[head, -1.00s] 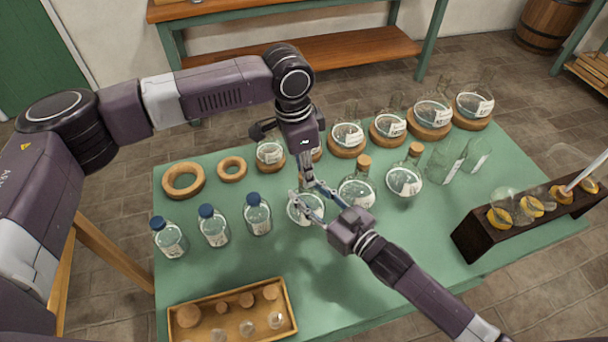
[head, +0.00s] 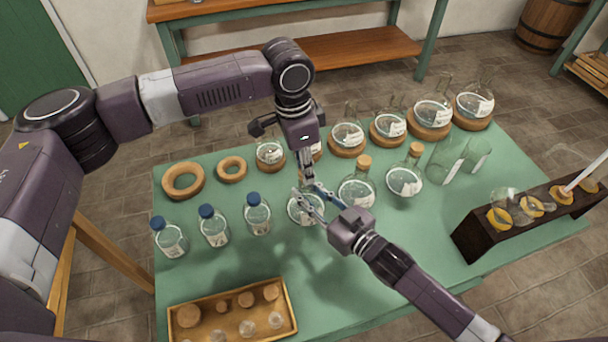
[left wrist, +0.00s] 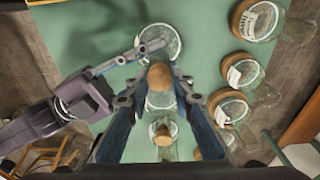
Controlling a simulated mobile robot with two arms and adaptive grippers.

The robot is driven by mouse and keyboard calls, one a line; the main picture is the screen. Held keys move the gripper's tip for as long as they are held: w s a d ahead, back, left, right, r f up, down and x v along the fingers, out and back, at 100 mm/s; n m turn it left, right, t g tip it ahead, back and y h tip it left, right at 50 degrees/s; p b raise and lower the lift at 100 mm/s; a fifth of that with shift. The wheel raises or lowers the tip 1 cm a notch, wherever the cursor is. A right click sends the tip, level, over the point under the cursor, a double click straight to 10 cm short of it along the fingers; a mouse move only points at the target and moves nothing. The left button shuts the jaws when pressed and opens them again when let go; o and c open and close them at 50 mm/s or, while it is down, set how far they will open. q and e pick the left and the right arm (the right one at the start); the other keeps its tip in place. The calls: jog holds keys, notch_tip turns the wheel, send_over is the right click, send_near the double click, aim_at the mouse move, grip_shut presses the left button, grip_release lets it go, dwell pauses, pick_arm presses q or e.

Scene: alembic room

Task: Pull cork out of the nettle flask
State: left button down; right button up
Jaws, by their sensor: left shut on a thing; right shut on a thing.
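A round clear flask (head: 303,210) with a pale label stands on the green table; the label is too small to read. My right gripper (head: 312,196) reaches in from the lower right and is shut on this flask near its neck. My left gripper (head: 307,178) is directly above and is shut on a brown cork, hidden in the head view. In the left wrist view the cork (left wrist: 160,76) lies between the fingers, over the flask (left wrist: 160,42). I cannot tell whether the cork still sits in the neck.
Two corked flasks (head: 357,193) (head: 404,182) stand close on the right. Blue-capped bottles (head: 214,230) stand on the left. Flasks on cork rings (head: 347,138) line the back. A tray of corks (head: 236,310) is in front; a dark rack (head: 482,240) is at right.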

pick_arm(q)
jog(key=shift+r, duration=1.75)
pick_arm(e)
jog(key=o, duration=1.1)
jog(key=shift+f, duration=0.1)
